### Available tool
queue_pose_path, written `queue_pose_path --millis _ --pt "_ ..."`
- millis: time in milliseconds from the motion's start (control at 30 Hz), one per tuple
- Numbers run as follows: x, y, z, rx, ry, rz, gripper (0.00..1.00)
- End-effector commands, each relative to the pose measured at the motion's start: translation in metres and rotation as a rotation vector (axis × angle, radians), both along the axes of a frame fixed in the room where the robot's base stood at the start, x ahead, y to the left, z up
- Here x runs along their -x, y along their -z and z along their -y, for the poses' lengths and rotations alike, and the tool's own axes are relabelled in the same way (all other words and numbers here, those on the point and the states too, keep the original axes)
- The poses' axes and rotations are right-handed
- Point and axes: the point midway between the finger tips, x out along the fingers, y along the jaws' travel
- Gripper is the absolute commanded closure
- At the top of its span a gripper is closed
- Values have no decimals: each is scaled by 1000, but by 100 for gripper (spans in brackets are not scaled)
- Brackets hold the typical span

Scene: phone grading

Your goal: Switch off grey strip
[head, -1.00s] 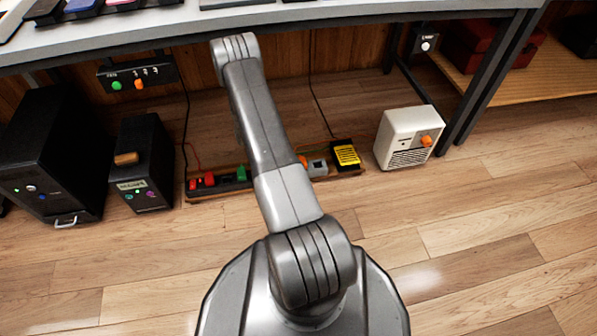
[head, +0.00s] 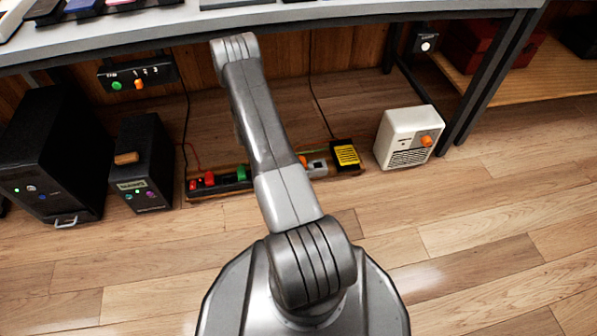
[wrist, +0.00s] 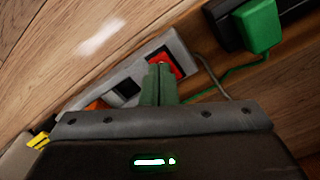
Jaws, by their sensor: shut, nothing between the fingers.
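The grey strip (wrist: 130,76) runs diagonally across the middle of the wrist view. It has a red switch (wrist: 162,61), a dark socket and an orange part at its lower left end. In the head view only a piece of the grey strip (head: 317,166) shows right of my arm. My gripper (wrist: 158,70) is shut and empty, with its green-looking fingertips over or right beside the red switch. I cannot tell whether they touch it. The fingers hide part of the switch, so its position is unclear. In the head view my arm hides the gripper.
A dark strip with a green plug (wrist: 257,24) lies close by at the upper right of the wrist view. A yellow-and-black block (head: 345,155), a white heater-like box (head: 405,138) and black cases (head: 143,160) stand around. The desk edge (head: 300,16) hangs above. Front floor is clear.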

Motion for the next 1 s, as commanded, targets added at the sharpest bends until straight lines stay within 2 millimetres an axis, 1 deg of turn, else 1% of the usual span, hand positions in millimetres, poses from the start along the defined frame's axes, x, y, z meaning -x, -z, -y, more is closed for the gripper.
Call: queue_pose_path --millis 167,767,1000 --pt "0 2 0 0 0 0 100" --pt "0 20 0 0 0 0 100" --pt "0 12 0 -1 0 1 100"
